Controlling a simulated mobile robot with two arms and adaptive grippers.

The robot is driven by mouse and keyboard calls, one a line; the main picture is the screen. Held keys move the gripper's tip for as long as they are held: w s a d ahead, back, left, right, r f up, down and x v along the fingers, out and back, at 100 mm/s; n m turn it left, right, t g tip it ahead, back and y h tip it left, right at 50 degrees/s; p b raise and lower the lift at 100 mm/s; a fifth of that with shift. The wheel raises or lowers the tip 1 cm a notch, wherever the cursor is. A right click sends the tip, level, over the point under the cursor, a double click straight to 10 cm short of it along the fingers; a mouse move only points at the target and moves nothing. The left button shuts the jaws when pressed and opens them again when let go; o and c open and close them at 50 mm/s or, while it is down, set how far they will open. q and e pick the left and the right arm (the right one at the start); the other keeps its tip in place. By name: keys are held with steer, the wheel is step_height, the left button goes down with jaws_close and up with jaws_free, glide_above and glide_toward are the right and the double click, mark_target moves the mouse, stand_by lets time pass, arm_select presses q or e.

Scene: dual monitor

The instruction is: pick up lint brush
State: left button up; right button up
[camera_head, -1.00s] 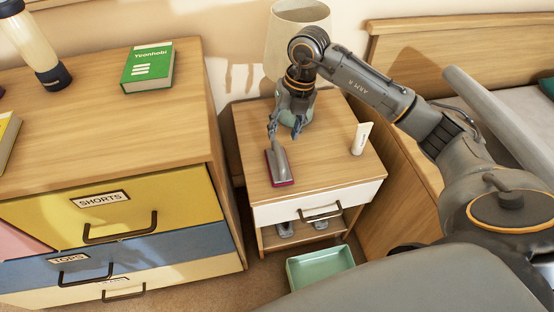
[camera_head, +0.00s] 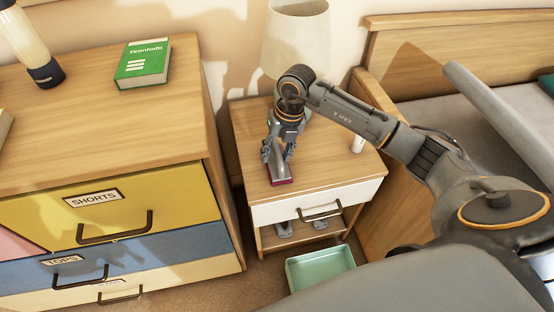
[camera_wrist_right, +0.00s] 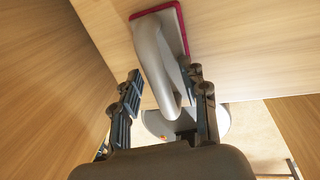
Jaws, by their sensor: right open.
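The lint brush (camera_head: 276,165) lies on the top of the small nightstand (camera_head: 325,178). It has a grey handle and a dark red rimmed head toward the nightstand's front edge. My right gripper (camera_head: 277,155) is over the handle, coming from the lamp side. In the right wrist view the lint brush (camera_wrist_right: 158,65) runs down between the two open fingers of the right gripper (camera_wrist_right: 165,105), with gaps visible beside the handle. The fingers hide part of the brush in the head view. My left gripper is not in view.
A lamp (camera_head: 296,42) stands at the back of the nightstand. A white tube (camera_head: 358,140) stands at its right, partly behind my arm. A dresser (camera_head: 110,130) with a green book (camera_head: 143,64) is to the left. A green bin (camera_head: 320,268) sits on the floor.

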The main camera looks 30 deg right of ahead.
mark_target(277, 150)
jaws_close()
steer(key=shift+r, duration=0.1)
steer(key=shift+r, duration=0.55)
steer(key=r, duration=0.1)
steer(key=r+p, duration=0.1)
steer(key=shift+s+d+r, duration=0.1)
steer(key=shift+d+r, duration=0.15)
steer(key=shift+r, duration=0.05)
arm_select(q)
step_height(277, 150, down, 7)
steer(key=shift+p, duration=0.45)
arm_select(e)
steer(key=s+d+r, duration=0.8)
steer(key=d+r, duration=0.1)
steer(key=d, duration=0.1)
steer(key=shift+s+d, duration=0.2)
steer(key=shift+d, duration=0.1)
steer(key=shift+r, duration=0.1)
